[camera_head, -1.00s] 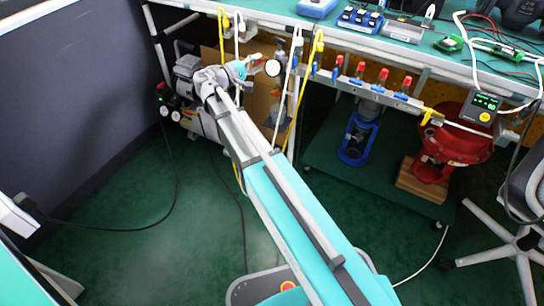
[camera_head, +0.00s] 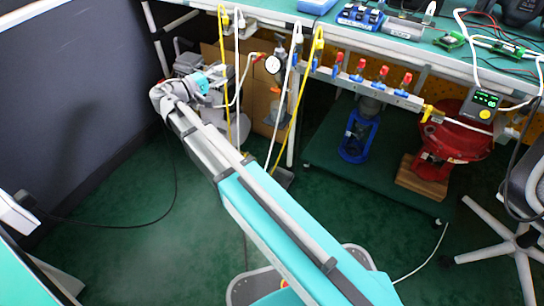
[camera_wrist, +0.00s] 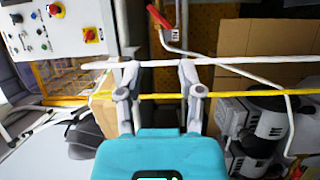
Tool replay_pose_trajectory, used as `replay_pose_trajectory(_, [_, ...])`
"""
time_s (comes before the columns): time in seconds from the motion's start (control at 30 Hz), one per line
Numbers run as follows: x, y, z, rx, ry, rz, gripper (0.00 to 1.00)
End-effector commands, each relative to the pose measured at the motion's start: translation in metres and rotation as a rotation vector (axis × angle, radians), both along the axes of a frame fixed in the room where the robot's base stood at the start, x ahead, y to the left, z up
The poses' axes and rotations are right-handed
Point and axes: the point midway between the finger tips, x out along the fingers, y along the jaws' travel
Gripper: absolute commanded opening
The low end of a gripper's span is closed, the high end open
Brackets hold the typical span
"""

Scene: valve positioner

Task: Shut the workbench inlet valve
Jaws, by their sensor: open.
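Several red-handled valves (camera_head: 381,75) with blue fittings sit on a metal rail under the front edge of the workbench (camera_head: 300,24). Left of them, a round gauge (camera_head: 273,64) hangs at the bench's left leg. In the wrist view, a red lever (camera_wrist: 160,18) with a white line below it stands beyond my fingers; I cannot tell for sure which valve it belongs to. My gripper (camera_wrist: 158,72) is open, with no valve handle between its fingers. A white hose (camera_wrist: 230,60) and a yellow hose (camera_wrist: 250,95) cross the view at the fingertips; contact is unclear.
White and yellow hoses (camera_head: 223,60) hang from the bench beside my wrist. A cardboard box (camera_head: 262,100) and grey equipment stand behind. A red machine (camera_head: 455,135) and a blue pump (camera_head: 358,135) are under the bench. The green floor at left is mostly clear.

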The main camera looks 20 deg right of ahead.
Motion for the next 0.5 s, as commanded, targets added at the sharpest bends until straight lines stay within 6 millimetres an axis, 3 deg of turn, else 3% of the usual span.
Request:
replay_pose_trajectory(0.03, [-0.003,0.005,-0.001,0.001,0.0,0.0,0.49])
replay_pose_trajectory(0.5, [-0.019,-0.036,-0.052,0.154,0.066,-0.043,0.49])
